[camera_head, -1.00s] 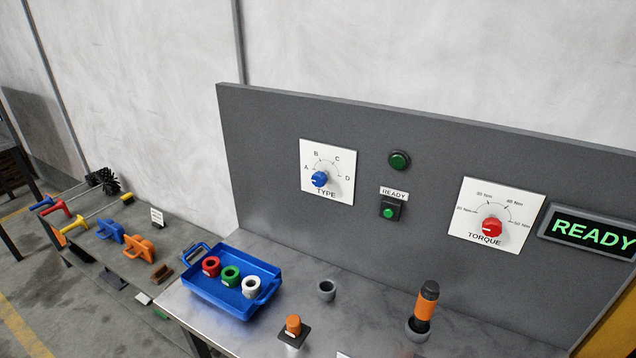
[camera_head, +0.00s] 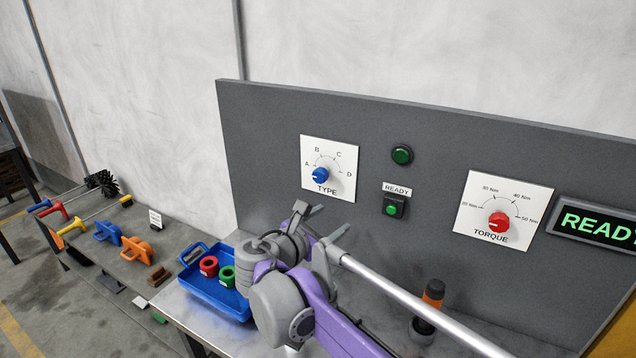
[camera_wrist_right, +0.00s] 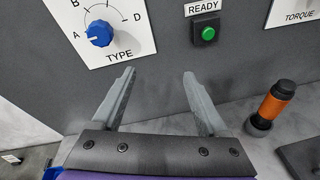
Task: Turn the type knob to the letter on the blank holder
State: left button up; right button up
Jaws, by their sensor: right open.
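The blue type knob (camera_head: 321,175) sits on a white TYPE plate (camera_head: 343,150) on the grey panel, with letters A to D around it. Its white mark points left, towards A. The knob also shows at the upper left of the right wrist view (camera_wrist_right: 99,34). My right gripper (camera_head: 322,220) is open and empty, below the type plate and apart from the knob. In the right wrist view its fingers (camera_wrist_right: 158,75) are spread, below and right of the knob. I cannot make out a blank holder or its letter. My left gripper is not in view.
A green READY button (camera_head: 393,207) and a green lamp (camera_head: 402,155) are right of the type plate. The red torque knob (camera_head: 499,222) is farther right. A blue tray (camera_head: 196,285) with rings and an orange-black tool (camera_head: 433,292) are on the bench below.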

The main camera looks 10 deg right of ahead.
aim_at(318, 177)
jog(key=w+a+r+n+t, duration=0.3)
jog(key=w+a+r+n, duration=0.1)
jog(key=a, duration=0.3)
jog(key=shift+h, duration=0.3)
jog(key=x, duration=1)
jog(key=shift+s+d+f+p, duration=0.1)
jog(key=shift+d+f+p, duration=0.05)
jog(key=shift+d+p, duration=0.2)
grip_shut()
